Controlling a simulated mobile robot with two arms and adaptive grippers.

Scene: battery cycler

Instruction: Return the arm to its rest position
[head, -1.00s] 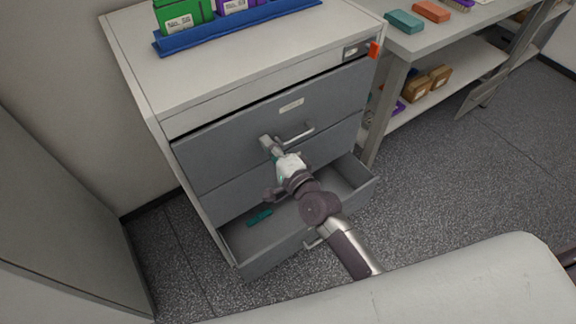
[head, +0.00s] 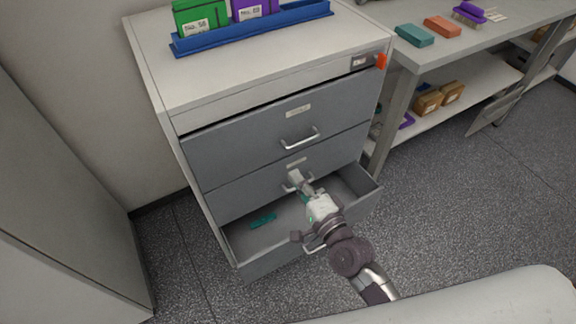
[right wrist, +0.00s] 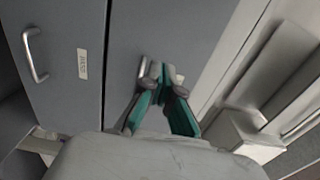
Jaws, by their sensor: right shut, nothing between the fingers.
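My right gripper (head: 296,179) is in front of the middle drawer (head: 240,192) of the grey cabinet, close to that drawer's handle. Its teal-lined fingers show in the right wrist view (right wrist: 163,92), shut with nothing between them. Whether the fingertips touch the handle (right wrist: 142,68) I cannot tell. My right arm reaches over the open bottom drawer (head: 372,198). A teal block (head: 262,221) lies inside that drawer. The top drawer (head: 240,137) is shut. My left gripper is not in view.
A blue tray (head: 255,32) with a green box and a purple box stands on the cabinet top (head: 260,70). A bench (head: 450,55) with a teal block (head: 415,35) and an orange block (head: 442,26) stands at the right. The floor (head: 480,200) at the right is clear.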

